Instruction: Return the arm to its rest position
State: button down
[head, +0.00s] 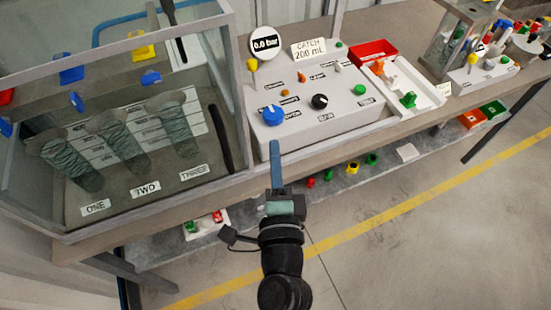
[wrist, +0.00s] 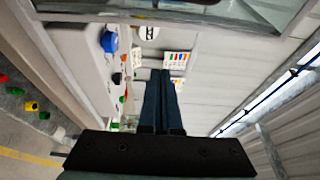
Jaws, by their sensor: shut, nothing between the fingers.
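My gripper (head: 275,150) is in the head view, in front of the control panel (head: 345,113), with its fingers pointing up toward the blue knob (head: 273,115). The fingers are together and hold nothing. In the wrist view my gripper (wrist: 164,75) shows as two long dark blue fingers side by side, with nothing between them. The panel and the blue knob (wrist: 109,41) lie to the left of the fingers there. Whether the fingertips touch the panel cannot be told from the head view, but the wrist view shows them apart from it.
A clear tank (head: 130,110) with three tubes stands at the left. A red tray (head: 373,52) and a white tray (head: 425,98) sit right of the panel. A lower shelf (head: 345,182) holds small coloured parts. The floor (head: 430,220) in front is free.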

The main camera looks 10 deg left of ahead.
jog(key=w+d+r+n+t, duration=0.15)
jog(key=r+n, duration=0.45)
jog(key=r, duration=0.8)
jog(key=w+r+n+t, duration=0.25)
jog(key=r+n, duration=0.25)
jog(key=r, duration=0.9)
jog(key=s+d+r+n+t+h, duration=0.2)
jog(key=s+r+t, duration=0.1)
jog(key=r, duration=0.7)
jog(key=s+d+r+n+t+h, duration=0.1)
jog(key=s+d+r+t+h, duration=0.2)
jog(key=s+r, duration=0.3)
notch_tip(320, 180, up, 4)
jog(key=shift+s+d+n, duration=0.15)
jog(key=shift+d+n, duration=0.2)
jog(key=shift+n, duration=0.05)
